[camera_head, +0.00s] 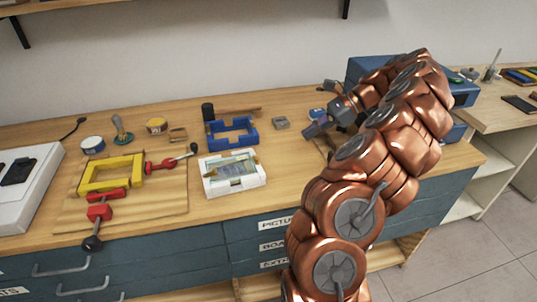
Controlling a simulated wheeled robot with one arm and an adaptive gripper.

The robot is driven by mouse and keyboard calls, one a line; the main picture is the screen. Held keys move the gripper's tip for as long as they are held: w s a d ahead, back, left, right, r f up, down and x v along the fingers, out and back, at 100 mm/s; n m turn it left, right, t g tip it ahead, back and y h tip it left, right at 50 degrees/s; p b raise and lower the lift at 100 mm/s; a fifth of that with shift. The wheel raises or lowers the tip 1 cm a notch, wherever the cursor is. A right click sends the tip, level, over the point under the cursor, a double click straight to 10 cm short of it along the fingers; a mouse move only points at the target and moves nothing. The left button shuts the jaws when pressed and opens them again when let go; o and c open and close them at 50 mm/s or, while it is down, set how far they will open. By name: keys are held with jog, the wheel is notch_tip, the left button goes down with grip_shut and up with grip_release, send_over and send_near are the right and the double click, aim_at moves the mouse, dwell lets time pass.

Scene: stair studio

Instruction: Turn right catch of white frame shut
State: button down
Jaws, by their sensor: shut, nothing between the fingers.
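The white frame (215,188) lies on the wooden workbench, left of centre, with a pale greenish panel (235,169) inside it. Small yellowish bits show at its left and right edges. The right one (256,156) may be the right catch; it is too small to tell how it is turned. My gripper (311,130) is shut and empty. It is to the right of the white frame and apart from it, partly seen at the end of my copper-coloured arm.
A blue frame (214,142) sits just behind the white frame. To its left, a yellow frame (88,186) lies on a board with red clamps (100,211). A small grey block (281,123) lies behind right. Bare bench shows between the white frame and my arm.

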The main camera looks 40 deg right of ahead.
jog(key=shift+a+f, duration=0.1)
jog(key=p, duration=0.3)
send_near(256, 158)
jog(key=a+f, duration=0.2)
jog(key=f, duration=0.1)
jog(key=w+f, duration=0.1)
jog(key=shift+a+f, duration=0.15)
jog(key=shift+a, duration=0.25)
jog(key=shift+w+a+f, duration=0.25)
jog(key=shift+w+a, duration=0.15)
jog(key=shift+a, duration=0.25)
jog(key=shift+s+a+r, duration=0.1)
jog(key=shift+a, duration=0.1)
jog(key=shift+d+m+t, duration=0.1)
jog(key=shift+m+t, duration=0.2)
jog(key=shift+m, duration=0.1)
